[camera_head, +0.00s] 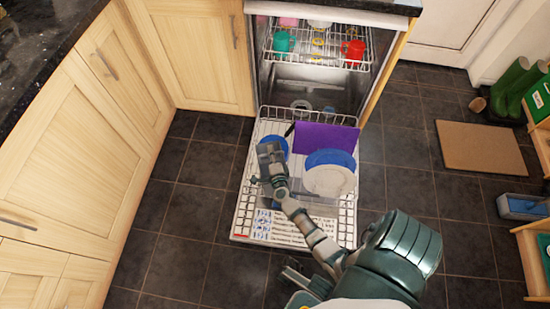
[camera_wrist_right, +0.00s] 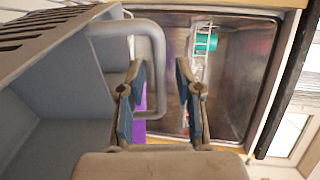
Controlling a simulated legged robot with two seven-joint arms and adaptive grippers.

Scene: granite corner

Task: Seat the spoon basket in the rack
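The grey spoon basket (camera_wrist_right: 55,115) fills the left of the right wrist view, with a slatted part at the top left and a looped handle (camera_wrist_right: 155,55). My right gripper (camera_wrist_right: 160,80) is open in that view. Its two fingers stand apart on either side of the handle bar, with no clear grip on it. In the head view my right gripper (camera_head: 271,156) is over the left part of the lower rack (camera_head: 246,205), near the blue plates. I cannot clearly separate the basket from the gripper there. The rack is pulled out.
A purple board (camera_head: 325,138), a blue plate (camera_head: 330,157) and a white plate (camera_head: 329,181) stand in the rack. The upper rack (camera_head: 355,65) holds a green cup (camera_head: 284,41) and a red cup (camera_head: 353,49). Cabinets (camera_head: 75,150) stand at left.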

